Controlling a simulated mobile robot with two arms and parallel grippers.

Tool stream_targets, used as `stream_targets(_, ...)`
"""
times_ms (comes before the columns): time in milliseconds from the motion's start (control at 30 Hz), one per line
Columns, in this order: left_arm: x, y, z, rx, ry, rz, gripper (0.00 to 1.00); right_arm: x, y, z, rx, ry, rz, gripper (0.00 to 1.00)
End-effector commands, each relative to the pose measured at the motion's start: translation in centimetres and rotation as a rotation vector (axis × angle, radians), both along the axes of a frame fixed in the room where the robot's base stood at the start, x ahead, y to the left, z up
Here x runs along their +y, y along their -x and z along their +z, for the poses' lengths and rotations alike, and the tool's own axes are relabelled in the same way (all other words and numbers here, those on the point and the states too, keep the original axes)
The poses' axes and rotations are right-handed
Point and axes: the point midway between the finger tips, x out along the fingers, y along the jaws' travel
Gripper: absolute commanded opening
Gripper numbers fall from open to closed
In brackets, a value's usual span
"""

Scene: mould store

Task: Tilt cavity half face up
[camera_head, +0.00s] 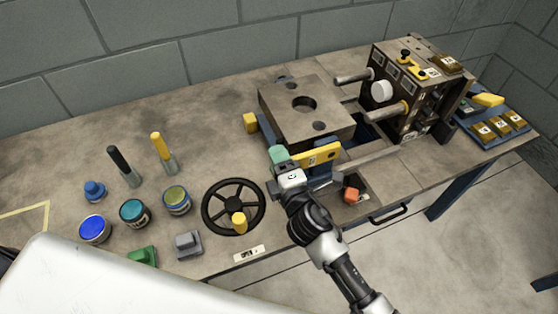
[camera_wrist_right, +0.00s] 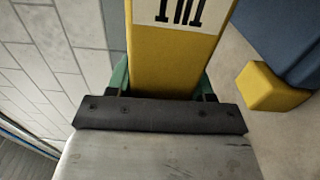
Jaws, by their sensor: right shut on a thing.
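A thick grey-brown steel block with a round centre hole, apparently the cavity half (camera_head: 285,92), sits in a blue cradle on the bench in the head view. Its broad holed face points upward; I cannot tell whether it is fully level. A yellow tilt lever (camera_head: 323,154) is in front of it. It fills the upper wrist view, with a "TILT" label on the yellow bar (camera_wrist_right: 172,60). My right gripper (camera_head: 280,156) is shut on the left end of this lever, its green fingers on either side. The left gripper is out of view.
A black handwheel (camera_head: 207,208) and several paint pots (camera_head: 134,212) stand left of the lever. An open drawer holds an orange block (camera_head: 351,192). An upright mould unit with guide pins (camera_head: 405,92) stands at right. The bench is clear at back left.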

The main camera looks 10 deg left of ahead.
Motion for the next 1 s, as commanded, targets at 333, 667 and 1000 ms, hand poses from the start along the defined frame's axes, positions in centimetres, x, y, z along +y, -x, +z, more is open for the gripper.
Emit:
stream_targets(333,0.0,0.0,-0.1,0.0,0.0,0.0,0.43,-0.1,0.2,-1.1,0.001,0.031,-0.001,0.1)
stream_targets(667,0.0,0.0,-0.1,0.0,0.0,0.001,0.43,-0.1,0.2,-0.8,0.001,0.023,-0.001,0.77)
stream_targets(1000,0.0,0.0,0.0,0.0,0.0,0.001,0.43,-1.5,2.1,-0.7,0.002,0.02,0.0,0.77)
